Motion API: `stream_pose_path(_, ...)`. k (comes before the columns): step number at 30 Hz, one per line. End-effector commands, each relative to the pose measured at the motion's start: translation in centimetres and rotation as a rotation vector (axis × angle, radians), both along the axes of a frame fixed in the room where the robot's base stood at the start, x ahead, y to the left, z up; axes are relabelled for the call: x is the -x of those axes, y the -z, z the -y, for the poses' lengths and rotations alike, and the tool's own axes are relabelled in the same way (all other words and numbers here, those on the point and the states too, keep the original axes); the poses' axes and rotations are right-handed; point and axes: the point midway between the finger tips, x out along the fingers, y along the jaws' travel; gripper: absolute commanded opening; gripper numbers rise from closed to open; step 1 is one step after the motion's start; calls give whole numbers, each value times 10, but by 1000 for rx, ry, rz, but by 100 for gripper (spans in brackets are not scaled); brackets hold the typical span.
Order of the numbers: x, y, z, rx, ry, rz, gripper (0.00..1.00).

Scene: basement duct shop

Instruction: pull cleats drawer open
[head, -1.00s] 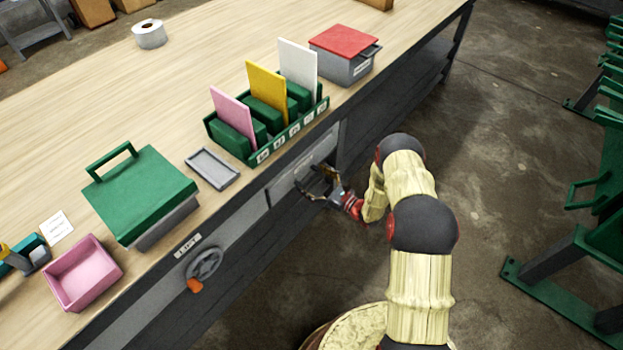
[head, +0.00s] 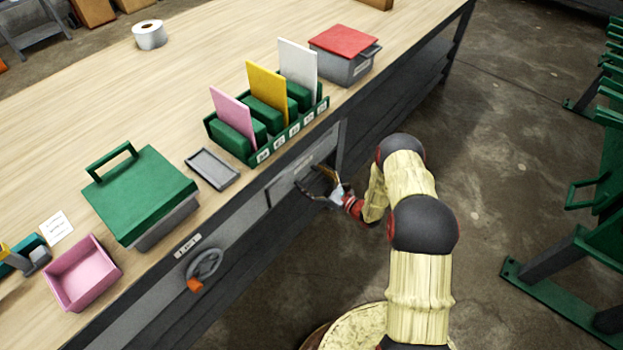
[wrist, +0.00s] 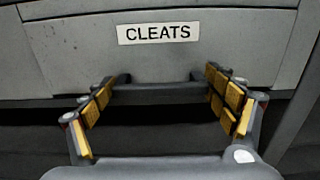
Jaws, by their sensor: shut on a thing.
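The cleats drawer (head: 300,172) has a grey front set in the bench side, below the tabletop. In the wrist view its front (wrist: 70,50) carries a white label (wrist: 158,33) reading CLEATS. The front looks about flush with the bench side. A dark bar handle (wrist: 160,93) sticks out below the label. My gripper (head: 318,184) is at the drawer front, shut on the handle. In the wrist view my gripper (wrist: 165,100) has its yellow-padded fingers at the two ends of the handle.
On the bench (head: 150,95) stand a green rack (head: 285,135) with upright cards, a small grey tray (head: 213,168), a red-lidded box (head: 345,50) and a green-lidded box (head: 140,195). Green stands (head: 580,255) are at right; floor between is clear.

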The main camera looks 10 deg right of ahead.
Motion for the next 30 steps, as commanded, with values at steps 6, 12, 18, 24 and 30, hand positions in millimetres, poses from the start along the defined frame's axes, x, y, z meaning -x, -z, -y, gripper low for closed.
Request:
stream_pose_path(6, 15, 0, 12, 1, 3, -1, 40)
stream_pose_path(12, 48, -1, 37, 0, 5, -2, 40)
stream_pose_path(18, 92, -1, 70, -1, 6, -2, 40)
stream_pose_path(24, 135, -1, 100, 0, 6, -1, 40)
stream_pose_path(30, 169, 0, 124, 0, 5, 0, 40)
